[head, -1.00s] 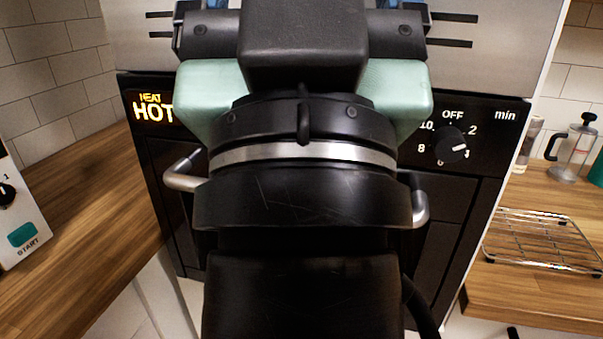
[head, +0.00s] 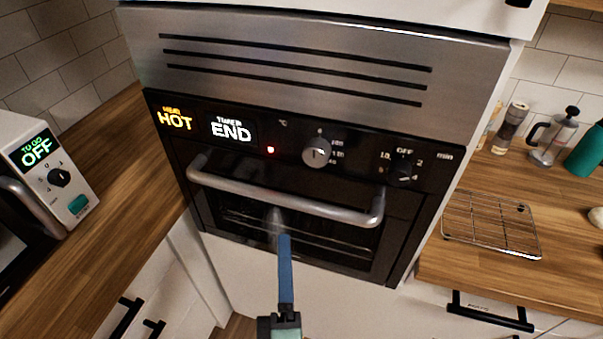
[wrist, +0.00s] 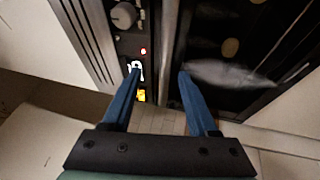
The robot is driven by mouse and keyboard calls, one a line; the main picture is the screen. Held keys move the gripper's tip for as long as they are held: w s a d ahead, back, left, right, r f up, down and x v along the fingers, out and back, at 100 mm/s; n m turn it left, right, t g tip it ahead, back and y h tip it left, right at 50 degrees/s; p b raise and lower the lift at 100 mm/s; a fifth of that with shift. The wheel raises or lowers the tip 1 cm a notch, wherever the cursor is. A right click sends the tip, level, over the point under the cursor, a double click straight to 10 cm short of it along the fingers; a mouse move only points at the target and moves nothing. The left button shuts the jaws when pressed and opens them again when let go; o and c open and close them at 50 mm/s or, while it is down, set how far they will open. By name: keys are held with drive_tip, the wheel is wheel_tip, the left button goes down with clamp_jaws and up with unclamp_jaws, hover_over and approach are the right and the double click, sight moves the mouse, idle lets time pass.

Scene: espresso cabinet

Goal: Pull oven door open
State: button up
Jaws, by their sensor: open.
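The black oven door (head: 213,212) with a dark glass window stands in the middle of the head view and looks closed. Its silver bar handle (head: 290,197) runs across the top of the door. In the wrist view the handle (wrist: 169,45) is a grey strip, lined up with the gap between my fingertips. My gripper (head: 284,240) points up from the bottom of the head view, its tip below the handle in the picture and apart from it. In the wrist view my gripper (wrist: 160,74) is open, its two blue fingers spread and empty. A blurred grey shape shows on the glass.
The oven's panel (head: 265,140) shows lit HOT and END signs. A white appliance (head: 45,180) stands on the left counter. On the right counter are a wire rack (head: 492,226), a glass press (head: 553,135) and a teal object (head: 588,150).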

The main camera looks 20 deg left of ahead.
sight(279, 198)
drive_tip(key=shift+n+g+y, duration=0.3)
drive_tip(key=shift+n, duration=0.1)
drive_tip(key=p+x, duration=0.1)
drive_tip(key=x, duration=0.3)
drive_tip(key=p+x, duration=0.1)
drive_tip(key=x, duration=0.3)
drive_tip(key=f+p+x, duration=0.1)
drive_tip(key=x, duration=0.3)
drive_tip(key=shift+a, duration=0.2)
drive_tip(key=shift+c, duration=0.2)
drive_tip(key=shift+s, duration=0.1)
clamp_jaws()
idle(0.5)
